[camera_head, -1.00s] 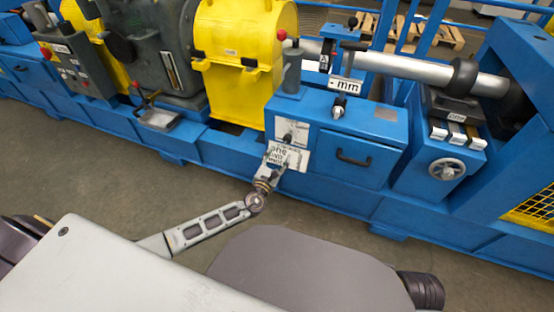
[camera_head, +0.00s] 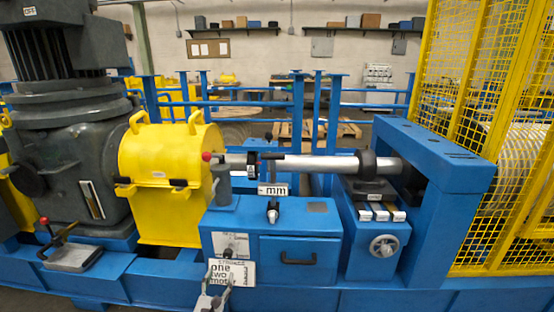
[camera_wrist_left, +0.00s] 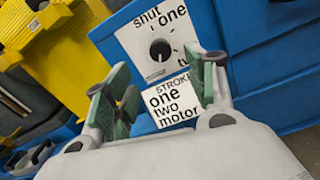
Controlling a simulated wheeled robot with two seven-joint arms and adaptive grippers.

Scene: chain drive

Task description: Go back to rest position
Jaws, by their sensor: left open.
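My left gripper (camera_head: 212,300) shows at the bottom edge of the head view, just below the front panel of the blue cabinet. In the left wrist view my left gripper (camera_wrist_left: 158,95) has its two green-padded fingers spread apart with nothing between them. Beyond the fingers is a white plate with a dark round knob (camera_wrist_left: 160,50), and below it a plate reading "one two motor" (camera_wrist_left: 170,105). That plate also shows in the head view (camera_head: 232,275). I cannot tell whether a finger touches the panel. My right gripper is not in view.
The blue cabinet (camera_head: 325,225) has a drawer with a black handle (camera_head: 298,260). A yellow mesh guard (camera_head: 490,130) rises at the far right.

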